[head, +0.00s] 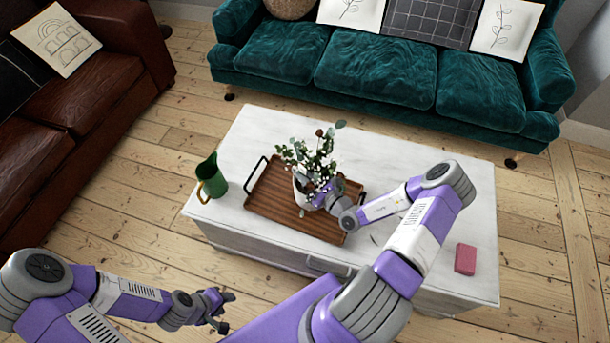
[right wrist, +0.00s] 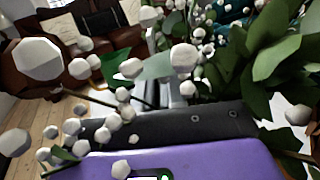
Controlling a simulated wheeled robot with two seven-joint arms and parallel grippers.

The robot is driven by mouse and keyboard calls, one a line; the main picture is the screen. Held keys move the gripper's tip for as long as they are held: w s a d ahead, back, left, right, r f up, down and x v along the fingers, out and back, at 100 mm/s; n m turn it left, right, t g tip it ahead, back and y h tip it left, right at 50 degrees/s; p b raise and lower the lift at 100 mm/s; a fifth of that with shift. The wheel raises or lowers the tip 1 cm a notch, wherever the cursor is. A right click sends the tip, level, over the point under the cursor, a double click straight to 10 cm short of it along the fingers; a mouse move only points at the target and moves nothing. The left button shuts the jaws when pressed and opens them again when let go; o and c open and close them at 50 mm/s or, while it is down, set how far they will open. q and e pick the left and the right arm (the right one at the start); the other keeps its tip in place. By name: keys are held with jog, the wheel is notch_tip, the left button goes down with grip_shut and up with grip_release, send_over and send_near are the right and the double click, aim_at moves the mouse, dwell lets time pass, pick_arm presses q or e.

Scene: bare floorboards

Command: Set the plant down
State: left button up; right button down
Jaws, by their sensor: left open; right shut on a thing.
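The plant (head: 312,158) has green leaves and small white buds in a white pot (head: 301,196). It is at the wooden tray (head: 270,207) on the white table; I cannot tell whether the pot touches the tray. My right gripper (head: 322,194) is shut on the plant at the pot's right side, its fingers partly hidden by stems. In the right wrist view, leaves and white buds (right wrist: 183,58) fill much of the picture and hide the fingertips. My left gripper (head: 222,310) is open and empty, low over the floor in front of the table.
A green pitcher (head: 211,178) stands on the table (head: 245,135) left of the tray. A pink block (head: 465,259) lies near the table's right end. A teal sofa (head: 375,70) is behind, and a brown leather sofa (head: 75,110) is at left. The table's back right is clear.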

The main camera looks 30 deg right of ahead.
aim_at(305, 190)
notch_tip(305, 190, down, 3)
jog(key=shift+w+f+b, duration=0.1)
jog(key=shift+f+b, duration=0.05)
jog(key=shift+b, duration=0.75)
jog(key=c, duration=1.7)
grip_release()
jog(key=shift+f, duration=0.3)
jog(key=o, duration=0.5)
